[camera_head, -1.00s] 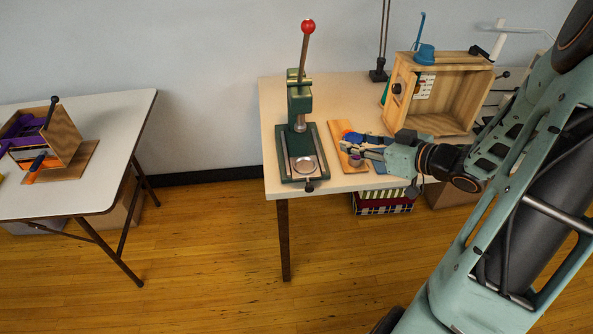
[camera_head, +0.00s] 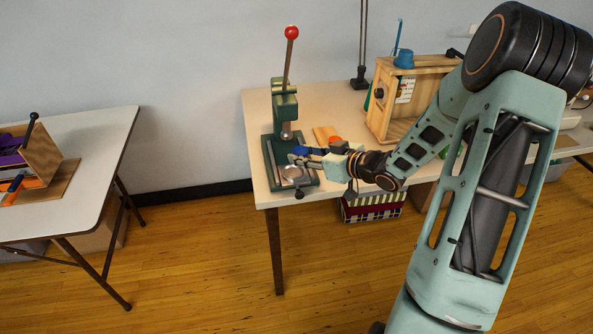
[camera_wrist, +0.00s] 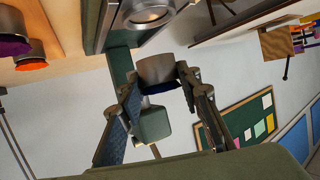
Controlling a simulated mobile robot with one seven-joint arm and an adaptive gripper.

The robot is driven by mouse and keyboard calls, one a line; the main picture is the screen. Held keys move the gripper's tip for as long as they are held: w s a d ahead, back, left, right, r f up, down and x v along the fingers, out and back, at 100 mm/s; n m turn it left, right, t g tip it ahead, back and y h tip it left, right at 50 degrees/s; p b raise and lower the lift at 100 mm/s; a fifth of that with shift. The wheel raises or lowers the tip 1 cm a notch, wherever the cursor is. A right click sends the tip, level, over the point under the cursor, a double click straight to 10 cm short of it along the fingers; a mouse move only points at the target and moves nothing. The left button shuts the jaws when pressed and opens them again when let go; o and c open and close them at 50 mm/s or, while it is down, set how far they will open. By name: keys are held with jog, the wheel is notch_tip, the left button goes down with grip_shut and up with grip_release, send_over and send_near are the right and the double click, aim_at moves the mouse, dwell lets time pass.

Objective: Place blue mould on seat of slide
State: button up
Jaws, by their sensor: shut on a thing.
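The blue mould (camera_head: 300,150) is a short metal cylinder with a blue face. My gripper (camera_head: 304,156) is shut on it beside the green press. In the wrist view the mould (camera_wrist: 158,70) sits between the two fingertips, its blue face partly visible. The slide (camera_head: 292,183) reaches out from the press base at the front. Its seat (camera_wrist: 148,12) is a round metal cup at the top of the wrist view. The mould shows apart from the seat there. In the head view my gripper partly covers the slide; the exact height gap cannot be told.
The press (camera_head: 284,105) has an upright lever with a red knob. An orange mould (camera_wrist: 30,57) and a purple mould (camera_wrist: 12,42) stand to one side. A wooden box (camera_head: 383,110) is behind my arm. Another table (camera_head: 75,140) is at the left, across a floor gap.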

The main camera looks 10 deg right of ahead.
aim_at(297, 176)
jog(key=f, duration=0.1)
jog(key=w+a, duration=0.1)
jog(key=f, duration=0.1)
jog(key=shift+w+a+f, duration=0.25)
jog(key=shift+a+f, duration=0.05)
jog(key=shift+w+f+b, duration=0.15)
jog(key=shift+f+b, duration=0.35)
jog(key=shift+f, duration=1.05)
jog(key=shift+f, duration=0.2)
jog(key=o, duration=1.2)
jog(key=shift+o, duration=0.2)
jog(key=shift+r, duration=0.3)
jog(key=p+v, duration=0.1)
jog(key=v, duration=1.1)
jog(key=shift+f, duration=0.2)
